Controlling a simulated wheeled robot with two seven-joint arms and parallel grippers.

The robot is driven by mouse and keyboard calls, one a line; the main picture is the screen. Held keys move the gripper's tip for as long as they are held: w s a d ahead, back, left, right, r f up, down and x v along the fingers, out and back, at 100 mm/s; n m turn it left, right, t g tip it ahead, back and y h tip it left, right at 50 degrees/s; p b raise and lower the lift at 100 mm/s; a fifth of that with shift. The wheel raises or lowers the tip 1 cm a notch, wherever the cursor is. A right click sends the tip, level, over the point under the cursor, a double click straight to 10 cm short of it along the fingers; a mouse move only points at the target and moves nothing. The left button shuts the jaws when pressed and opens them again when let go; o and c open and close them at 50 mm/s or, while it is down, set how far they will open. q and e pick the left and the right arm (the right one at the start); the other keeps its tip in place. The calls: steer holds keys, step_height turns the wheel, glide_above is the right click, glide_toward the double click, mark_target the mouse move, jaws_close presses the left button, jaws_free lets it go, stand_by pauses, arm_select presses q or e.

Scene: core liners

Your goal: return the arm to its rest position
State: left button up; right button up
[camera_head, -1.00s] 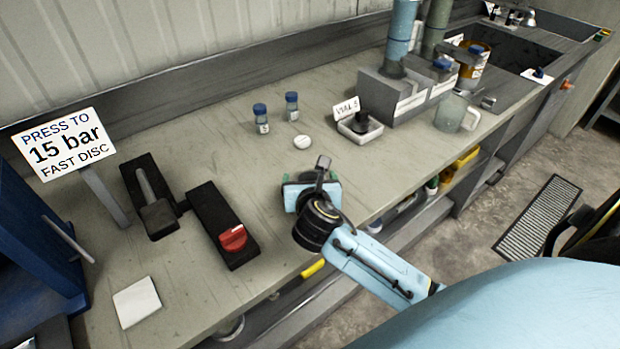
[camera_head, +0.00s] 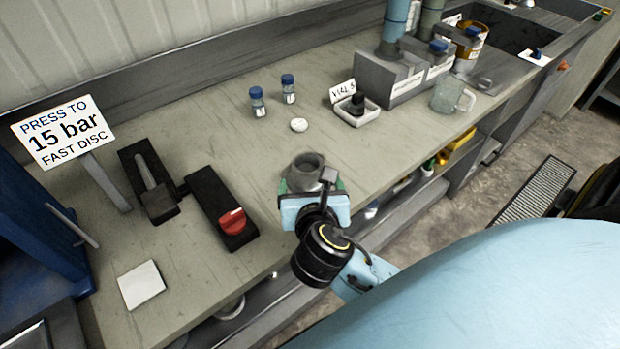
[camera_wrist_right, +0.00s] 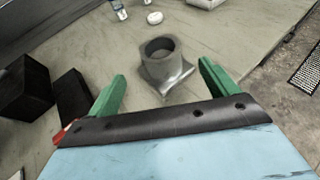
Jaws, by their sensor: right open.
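My right gripper (camera_wrist_right: 160,85) is open, its two green fingers spread apart and empty in the right wrist view. In the head view the right gripper (camera_head: 309,186) is over the front part of the bench, with my light-blue wrist and black joint behind it. A grey ring-shaped piece on a square foot (camera_wrist_right: 163,65) stands on the bench just beyond the fingers, apart from them. Its round top also shows in the head view (camera_head: 306,166), the lower part hidden by the gripper. My left gripper is not in view.
Two blue-capped vials (camera_head: 257,102) and a white disc (camera_head: 299,125) stand behind the ring piece. A black device with a red knob (camera_head: 232,221) is to its left. A white tray (camera_head: 356,113) and a clear mug (camera_head: 452,97) stand right.

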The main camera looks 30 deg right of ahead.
stand_by(0.5)
steer(key=shift+s+f+m, duration=0.2)
steer(key=shift+f+m, duration=0.1)
steer(key=shift+m, duration=0.2)
steer(key=s+a+f+m+g+y, duration=0.1)
steer(key=s+f+m+g+y, duration=0.25)
steer(key=s+m, duration=0.7)
steer(key=s+a+f+m+g+y, duration=0.1)
steer(key=s+f+m+g+y, duration=0.3)
steer(key=m, duration=1.2)
step_height(320, 180, down, 25)
steer(key=s+g+b, duration=0.1)
steer(key=s+g, duration=0.1)
steer(key=s, duration=0.1)
steer(key=s+d+f+g+h+b, duration=0.1)
steer(key=s+d+f, duration=0.1)
steer(key=s+f, duration=1.4)
steer(key=shift+d+f+b, duration=0.25)
steer(key=shift+f+b, duration=0.15)
steer(key=shift+f, duration=0.35)
